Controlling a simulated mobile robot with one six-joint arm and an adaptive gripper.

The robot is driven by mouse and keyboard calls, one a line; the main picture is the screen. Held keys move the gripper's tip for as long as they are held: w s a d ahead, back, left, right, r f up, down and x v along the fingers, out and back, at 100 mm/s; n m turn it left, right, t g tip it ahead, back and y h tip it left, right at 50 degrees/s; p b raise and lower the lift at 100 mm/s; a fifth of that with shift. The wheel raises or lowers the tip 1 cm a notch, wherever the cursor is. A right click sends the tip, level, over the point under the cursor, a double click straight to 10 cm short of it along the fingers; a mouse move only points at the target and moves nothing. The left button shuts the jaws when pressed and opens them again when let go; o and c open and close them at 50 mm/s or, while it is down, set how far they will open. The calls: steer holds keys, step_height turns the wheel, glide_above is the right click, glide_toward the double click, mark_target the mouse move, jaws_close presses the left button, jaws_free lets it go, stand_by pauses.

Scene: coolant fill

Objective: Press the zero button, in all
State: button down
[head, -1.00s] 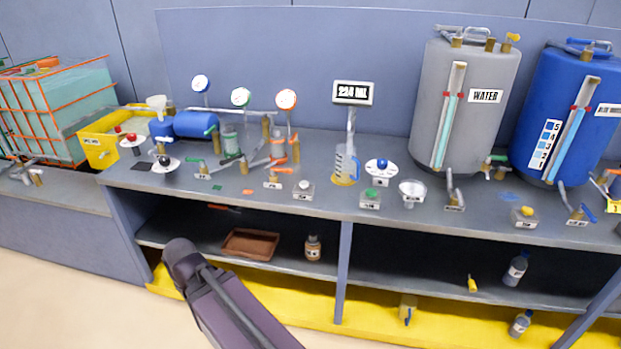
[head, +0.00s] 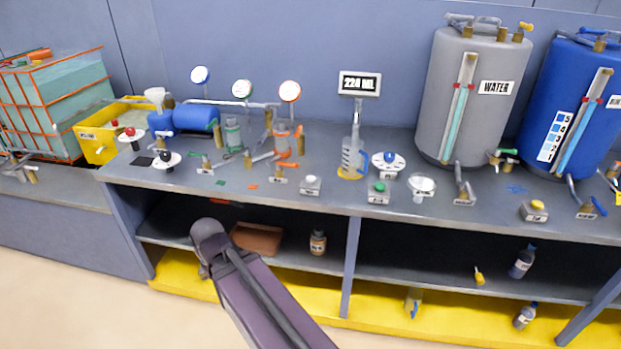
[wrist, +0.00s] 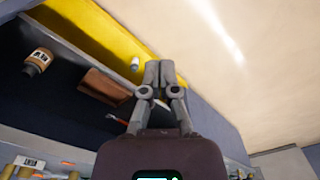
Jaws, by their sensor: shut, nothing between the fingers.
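Small button boxes stand along the bench's front edge in the head view. One has a white button (head: 311,182), one a green button (head: 379,188) and one, further right, a yellow button (head: 537,205). Their labels are too small to read, so I cannot tell which is zero. The display (head: 359,84) above the measuring jug (head: 353,158) appears to read 224 ML. My gripper (wrist: 159,68) is shut and empty in the wrist view, low in front of the shelf and away from the buttons. In the head view my arm largely hides it.
The bench top (head: 330,205) is crowded with valves, gauges and a grey water tank (head: 465,110). On the shelf below are a brown tray (head: 262,240) and a bottle (head: 317,242); the tray also shows in the wrist view (wrist: 104,86). The floor in front is clear.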

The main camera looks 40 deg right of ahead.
steer(key=w+d+r+m+t+y+p, duration=0.2)
steer(key=w+d+r+p, duration=0.25)
steer(key=w+d, duration=0.45)
step_height(320, 180, up, 13)
steer(key=m+t+p, duration=0.4)
steer(key=t+p, duration=0.3)
steer(key=p, duration=0.1)
glide_above(312, 178)
steer(key=shift+r+y, duration=0.15)
steer(key=shift+y, duration=0.15)
steer(key=shift+a+b, duration=0.1)
steer(key=shift+b, duration=0.25)
step_height(312, 178, down, 9)
steer(key=b, duration=0.8)
steer(key=shift+b, duration=0.3)
steer(key=shift+f+b, duration=0.35)
steer(key=shift+b, duration=0.1)
